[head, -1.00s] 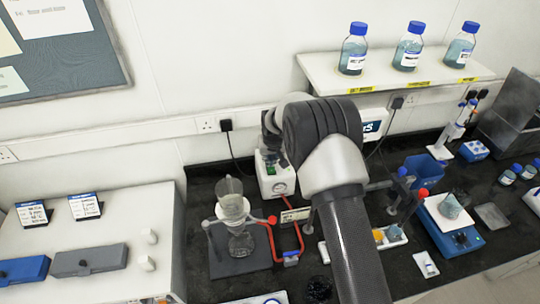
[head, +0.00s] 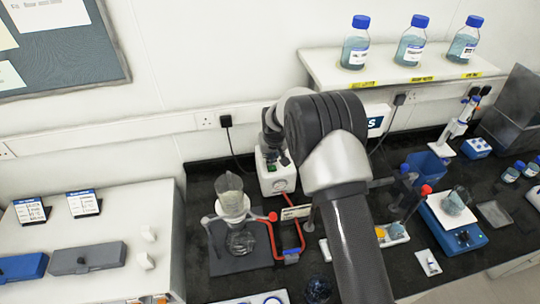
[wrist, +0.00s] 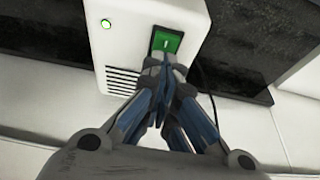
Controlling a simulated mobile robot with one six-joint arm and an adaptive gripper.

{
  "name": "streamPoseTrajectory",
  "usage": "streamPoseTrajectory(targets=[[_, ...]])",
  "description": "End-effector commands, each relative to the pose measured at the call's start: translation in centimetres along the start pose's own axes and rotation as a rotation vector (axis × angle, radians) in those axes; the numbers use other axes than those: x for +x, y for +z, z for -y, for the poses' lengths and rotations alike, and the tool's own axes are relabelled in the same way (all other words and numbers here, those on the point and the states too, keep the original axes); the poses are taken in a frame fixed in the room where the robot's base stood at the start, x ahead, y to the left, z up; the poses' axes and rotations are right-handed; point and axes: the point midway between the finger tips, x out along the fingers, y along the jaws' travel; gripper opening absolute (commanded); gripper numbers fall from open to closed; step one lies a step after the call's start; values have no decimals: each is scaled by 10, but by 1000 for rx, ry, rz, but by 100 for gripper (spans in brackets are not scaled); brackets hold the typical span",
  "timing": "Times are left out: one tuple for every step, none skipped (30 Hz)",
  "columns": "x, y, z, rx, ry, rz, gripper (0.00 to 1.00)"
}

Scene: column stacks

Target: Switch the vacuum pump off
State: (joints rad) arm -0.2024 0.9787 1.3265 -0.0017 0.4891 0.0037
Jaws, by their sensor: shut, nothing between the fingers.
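The vacuum pump (head: 278,183) is a white box with a gauge on its front, standing on the dark bench behind the filter flask (head: 240,240). In the wrist view the pump's white casing (wrist: 150,12) fills the upper middle. It carries a green rocker switch (wrist: 168,40) with a white mark, and a small lit green lamp (wrist: 106,23). My gripper (wrist: 168,62) is shut and empty. Its fingertips are at the switch's lower edge and hide part of it. I cannot tell whether they touch it. In the head view my gripper (head: 284,157) is over the pump's top.
Red tubing (head: 273,240) runs between the flask and the pump. A blue balance (head: 458,232) bearing a beaker stands to the right. Blue-capped bottles (head: 411,45) stand on a wall shelf (head: 385,74) above. A black cable (wrist: 211,105) runs beside the pump.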

Motion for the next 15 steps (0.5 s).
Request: streamPoseTrajectory(targets=[[0, 6, 0, 0, 0, 9, 0], [-1, 7, 0, 0, 0, 8, 0], [-2, 7, 0, 0, 0, 7, 0], [-3, 8, 0, 0, 0, 6, 0], [-3, 8, 0, 0, 0, 5, 0], [-3, 8, 0, 0, 0, 4, 0], [-4, 8, 0, 0, 0, 4, 0], [-4, 8, 0, 0, 0, 3, 0], [-4, 8, 0, 0, 0, 3, 0], [-4, 8, 0, 0, 0, 3, 0], [-4, 7, 0, 0, 0, 3, 0], [-4, 7, 0, 0, 0, 2, 0], [-4, 7, 0, 0, 0, 2, 0], [-4, 7, 0, 0, 0, 2, 0], [-6, 6, 0, 0, 0, 1, 0]])
